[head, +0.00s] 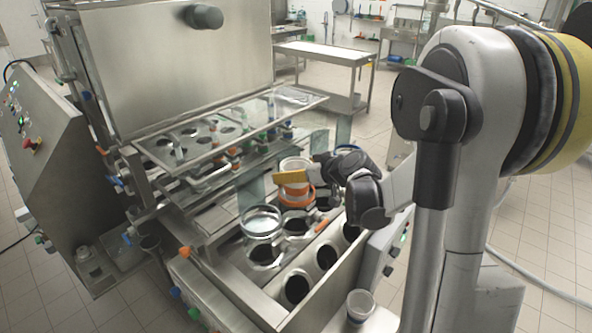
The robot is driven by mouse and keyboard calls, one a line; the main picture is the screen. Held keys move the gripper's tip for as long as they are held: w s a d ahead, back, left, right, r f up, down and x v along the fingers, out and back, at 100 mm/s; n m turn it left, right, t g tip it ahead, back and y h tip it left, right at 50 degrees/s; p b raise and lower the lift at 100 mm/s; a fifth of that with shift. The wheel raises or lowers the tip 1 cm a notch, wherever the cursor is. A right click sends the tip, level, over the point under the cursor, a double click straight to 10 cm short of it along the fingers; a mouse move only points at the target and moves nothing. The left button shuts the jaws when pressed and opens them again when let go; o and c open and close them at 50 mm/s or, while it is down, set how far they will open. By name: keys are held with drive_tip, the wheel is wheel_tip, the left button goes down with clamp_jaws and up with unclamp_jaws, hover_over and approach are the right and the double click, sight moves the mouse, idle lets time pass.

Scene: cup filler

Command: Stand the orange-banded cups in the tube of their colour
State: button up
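A white cup with orange banding (294,164) is at the middle of the head view, at an orange-ringed tube (300,200) on the steel machine. I cannot tell whether its base is inside the tube or just above it. My gripper (297,172) reaches in from the right at the cup. Its yellow finger crosses the cup's near side; the other finger is mostly hidden behind it. Whether the fingers press on the cup is not clear. A clear tube with a pale rim (262,222) stands to the front left. Another pale cup (359,304) is at the lower front edge.
A row of dark round holes (297,288) runs along the machine's front. A glass-topped shelf (230,130) and raised steel lid (170,70) stand behind. A control panel (45,150) is at left. A steel table (325,55) stands farther back.

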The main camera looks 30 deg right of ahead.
drive_tip(key=shift+r+p, duration=0.25)
drive_tip(key=shift+p, duration=0.05)
drive_tip(key=p+v, duration=0.2)
drive_tip(key=v, duration=0.9)
drive_tip(key=s+a+g, duration=0.3)
drive_tip(key=s+a, duration=0.3)
drive_tip(key=a, duration=0.7)
drive_tip(key=s+a+m+g+h, duration=0.1)
drive_tip(key=s+a+g+h, duration=0.1)
drive_tip(key=s+a, duration=0.4)
drive_tip(key=s, duration=0.5)
drive_tip(key=shift+s+a+f+m, duration=0.25)
drive_tip(key=shift+a+m, duration=0.15)
